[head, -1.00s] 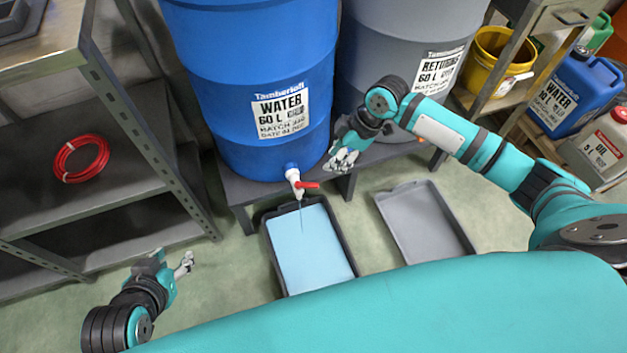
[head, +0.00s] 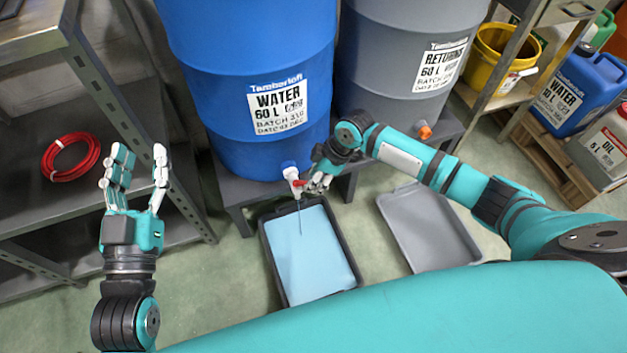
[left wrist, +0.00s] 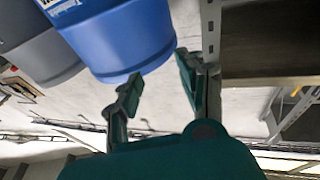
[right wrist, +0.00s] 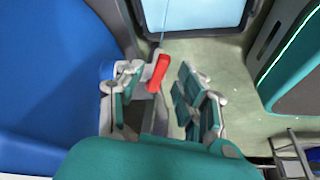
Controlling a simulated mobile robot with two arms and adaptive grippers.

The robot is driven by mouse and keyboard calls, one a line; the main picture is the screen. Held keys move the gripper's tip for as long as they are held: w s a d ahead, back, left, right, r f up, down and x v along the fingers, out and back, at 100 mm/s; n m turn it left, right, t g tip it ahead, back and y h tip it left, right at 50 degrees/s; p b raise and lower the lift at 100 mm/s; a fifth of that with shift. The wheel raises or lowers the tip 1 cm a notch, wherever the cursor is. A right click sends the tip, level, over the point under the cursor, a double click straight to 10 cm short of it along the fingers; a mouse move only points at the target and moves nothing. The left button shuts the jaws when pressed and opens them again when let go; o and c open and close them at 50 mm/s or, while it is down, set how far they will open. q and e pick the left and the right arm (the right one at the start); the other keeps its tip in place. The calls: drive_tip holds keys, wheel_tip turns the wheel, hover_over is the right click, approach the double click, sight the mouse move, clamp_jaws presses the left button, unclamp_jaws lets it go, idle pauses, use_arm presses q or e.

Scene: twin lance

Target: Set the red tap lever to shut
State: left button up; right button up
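The red tap lever (head: 298,183) is on the white tap (head: 290,173) low on the blue water drum (head: 247,70). A thin stream falls from the tap into the dark tray (head: 267,253), which holds light blue liquid. My right gripper (head: 318,184) is at the tap, just right of the lever. In the right wrist view the red lever (right wrist: 157,72) shows between the spread fingers of the right gripper (right wrist: 165,95), nearer the left finger; contact is unclear. My left gripper (head: 140,165) is raised, open and empty, left of the drum; its spread fingers (left wrist: 155,85) show in the left wrist view.
A grey returns drum (head: 400,60) stands right of the blue one on the low bench (head: 237,190). An empty grey tray (head: 425,225) lies on the floor. A metal shelf with a red hose coil (head: 71,157) is beside my left gripper.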

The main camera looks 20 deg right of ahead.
use_arm(q)
drive_tip(key=shift+s+r+t, duration=0.2)
drive_tip(key=shift+r+t, duration=0.3)
drive_tip(key=shift+r, duration=0.15)
use_arm(e)
drive_tip(key=shift+w+a+f, duration=0.1)
drive_tip(key=shift+a+f, duration=0.05)
drive_tip(key=shift+f, duration=0.2)
clamp_jaws()
drive_tip(key=shift+w+n, duration=0.2)
drive_tip(key=shift+n, duration=0.2)
use_arm(q)
drive_tip(key=r, duration=0.1)
drive_tip(key=s+r+t, duration=0.1)
drive_tip(key=r+t+h+b, duration=0.1)
drive_tip(key=shift+s+d+r, duration=0.1)
drive_tip(key=shift+s+r, duration=0.25)
drive_tip(key=shift+r, duration=0.05)
use_arm(e)
drive_tip(key=n, duration=0.1)
drive_tip(key=w+n+g, duration=0.1)
drive_tip(key=n, duration=0.1)
drive_tip(key=n+g, duration=0.1)
drive_tip(key=shift+w+d, duration=0.2)
drive_tip(key=shift+w, duration=0.1)
